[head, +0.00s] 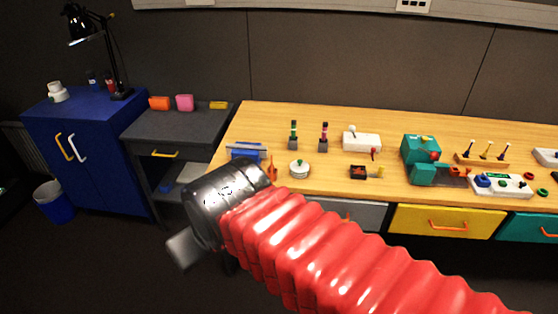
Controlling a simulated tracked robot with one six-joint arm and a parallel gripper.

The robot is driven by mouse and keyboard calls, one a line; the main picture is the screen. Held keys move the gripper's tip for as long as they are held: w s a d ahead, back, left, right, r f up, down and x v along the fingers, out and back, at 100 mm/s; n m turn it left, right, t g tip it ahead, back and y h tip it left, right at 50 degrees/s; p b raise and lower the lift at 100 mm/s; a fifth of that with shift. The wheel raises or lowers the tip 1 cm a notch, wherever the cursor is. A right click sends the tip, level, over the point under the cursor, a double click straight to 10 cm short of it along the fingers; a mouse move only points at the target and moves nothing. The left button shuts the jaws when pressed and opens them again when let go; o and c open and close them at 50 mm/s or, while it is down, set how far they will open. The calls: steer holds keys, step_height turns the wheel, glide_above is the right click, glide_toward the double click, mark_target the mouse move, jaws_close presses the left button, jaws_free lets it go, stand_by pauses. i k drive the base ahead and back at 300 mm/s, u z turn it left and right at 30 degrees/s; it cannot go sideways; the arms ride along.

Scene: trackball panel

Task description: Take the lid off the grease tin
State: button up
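A small round pale tin (299,170) with a knob on top stands near the front edge of the wooden bench, left of its middle. It looks like the grease tin with its lid on. My arm, red and ribbed with a black end, reaches in from the lower right and ends left of and in front of the tin. My gripper (184,249) shows as a blurred grey piece below the black end, lower than the bench top and apart from the tin. Its fingers cannot be made out.
A dark cabinet (185,124) and a blue cabinet (80,115) stand left.

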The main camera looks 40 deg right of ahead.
mark_target(299, 166)
steer(key=z, duration=0.05)
steer(key=i, duration=0.7)
steer(key=z, duration=0.65)
steer(key=i, duration=0.55)
steer(key=z, duration=0.45)
